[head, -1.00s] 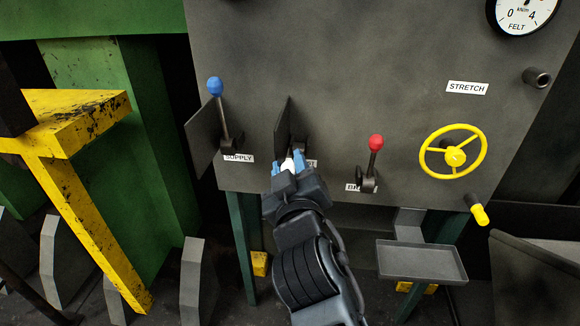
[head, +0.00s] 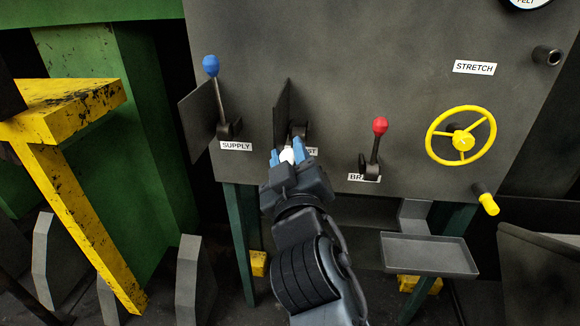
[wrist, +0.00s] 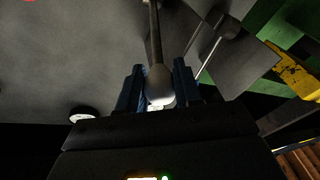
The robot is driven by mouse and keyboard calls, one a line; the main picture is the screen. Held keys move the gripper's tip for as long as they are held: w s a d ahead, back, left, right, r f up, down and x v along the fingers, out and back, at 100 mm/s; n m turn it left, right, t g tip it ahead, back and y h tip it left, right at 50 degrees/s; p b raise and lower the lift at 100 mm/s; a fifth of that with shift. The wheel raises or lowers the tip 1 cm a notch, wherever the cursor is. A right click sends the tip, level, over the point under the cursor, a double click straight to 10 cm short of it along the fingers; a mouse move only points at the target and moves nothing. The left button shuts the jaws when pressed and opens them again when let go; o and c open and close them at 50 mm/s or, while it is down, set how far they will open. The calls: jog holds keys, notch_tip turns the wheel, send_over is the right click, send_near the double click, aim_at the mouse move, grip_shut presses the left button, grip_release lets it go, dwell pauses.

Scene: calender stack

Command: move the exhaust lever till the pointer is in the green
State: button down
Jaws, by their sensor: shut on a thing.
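The exhaust lever has a white knob (head: 288,156) and a dark pivot (head: 299,131) on the grey panel. It stands between the blue-knobbed and red-knobbed levers. Its label (head: 312,152) is partly hidden, with only "ST" readable. My gripper (head: 286,153) is shut on the white knob, which points out and down from the panel. In the wrist view the knob (wrist: 159,84) sits between the two blue fingers of my gripper (wrist: 158,92), with the rod running up. A gauge (head: 527,3) marked FELT is nearly cut off at the top right; its pointer is not visible.
A dark plate (head: 283,108) stands out left of the exhaust lever, another (head: 199,115) beside the blue supply lever (head: 211,66). The red-knobbed lever (head: 380,126) is to the right, then a yellow handwheel (head: 463,141). A grey tray (head: 430,254) juts out below.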

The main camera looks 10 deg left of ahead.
jog(key=shift+s+a+f+n+t+y+b, duration=0.2)
jog(key=shift+f+t+b, duration=0.65)
jog(key=shift+b, duration=2.35)
jog(key=shift+s+d+f+n+t+y+b, duration=0.1)
jog(key=shift+s+f+n+t+y+b, duration=0.25)
jog(key=shift+f+b, duration=1.85)
jog(key=shift+w+r+b, duration=0.2)
jog(key=shift+r+b, duration=0.8)
jog(key=shift+b, duration=0.15)
jog(key=c, duration=0.8)
grip_release()
jog(key=shift+s, duration=0.1)
jog(key=b+v, duration=0.1)
jog(key=v, duration=0.6)
jog(key=shift+s+f, duration=0.2)
jog(key=shift+s, duration=0.1)
